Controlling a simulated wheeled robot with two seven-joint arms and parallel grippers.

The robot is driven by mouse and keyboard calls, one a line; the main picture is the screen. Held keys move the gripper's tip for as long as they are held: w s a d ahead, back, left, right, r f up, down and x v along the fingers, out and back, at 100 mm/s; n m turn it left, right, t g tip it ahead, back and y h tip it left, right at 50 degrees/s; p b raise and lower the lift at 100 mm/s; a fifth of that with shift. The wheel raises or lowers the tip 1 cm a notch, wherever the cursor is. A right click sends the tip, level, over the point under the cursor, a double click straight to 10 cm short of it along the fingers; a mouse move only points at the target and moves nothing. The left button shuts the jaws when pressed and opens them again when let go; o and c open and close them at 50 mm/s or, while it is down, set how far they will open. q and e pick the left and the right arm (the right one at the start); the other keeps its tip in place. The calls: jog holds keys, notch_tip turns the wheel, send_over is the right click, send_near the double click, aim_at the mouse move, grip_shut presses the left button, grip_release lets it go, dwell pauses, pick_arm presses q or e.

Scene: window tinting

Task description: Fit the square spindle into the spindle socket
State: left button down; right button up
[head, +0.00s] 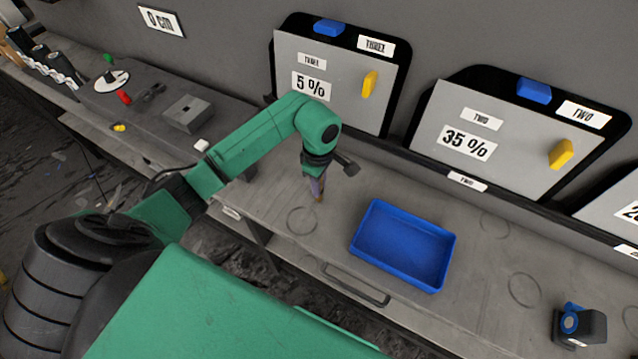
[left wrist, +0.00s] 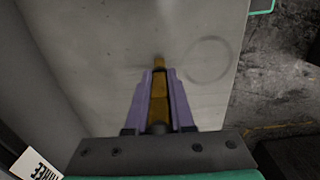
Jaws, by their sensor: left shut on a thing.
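My left gripper (head: 317,182) points down over the grey bench, left of the blue tray. In the left wrist view its purple fingers (left wrist: 159,75) are shut on a brass-coloured bar, which looks like the square spindle (left wrist: 159,98). The bar's tip sticks out past the fingertips; in the head view only a small brown end shows below them. I cannot tell whether it touches the bench. A grey block with a dark recess in its top, which may be the spindle socket (head: 187,113), stands on the bench to the left, apart from the gripper. My right gripper is not seen.
The blue tray (head: 404,246) is empty. Film panels (head: 335,80) hang on the back wall with yellow and blue handles. A turntable-like disc (head: 112,80) and small parts stand at the far left. A dark device (head: 578,327) stands at the front right.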

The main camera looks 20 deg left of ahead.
pick_arm(q)
notch_tip(320, 180, up, 10)
jog(key=shift+w+a+b, duration=0.1)
jog(key=shift+w+b, duration=0.05)
jog(key=shift+b, duration=1.1)
notch_tip(320, 180, up, 10)
jog(key=p, duration=0.2)
jog(key=s+f+m, duration=0.2)
jog(key=f+m, duration=0.3)
jog(key=s+d+f+m+b, duration=0.1)
jog(key=s+f+m, duration=0.1)
jog(key=f+m, duration=0.4)
jog(key=s+f+m, duration=0.2)
jog(key=f+m, duration=0.4)
jog(key=shift+d+f, duration=0.15)
jog(key=shift+d, duration=0.05)
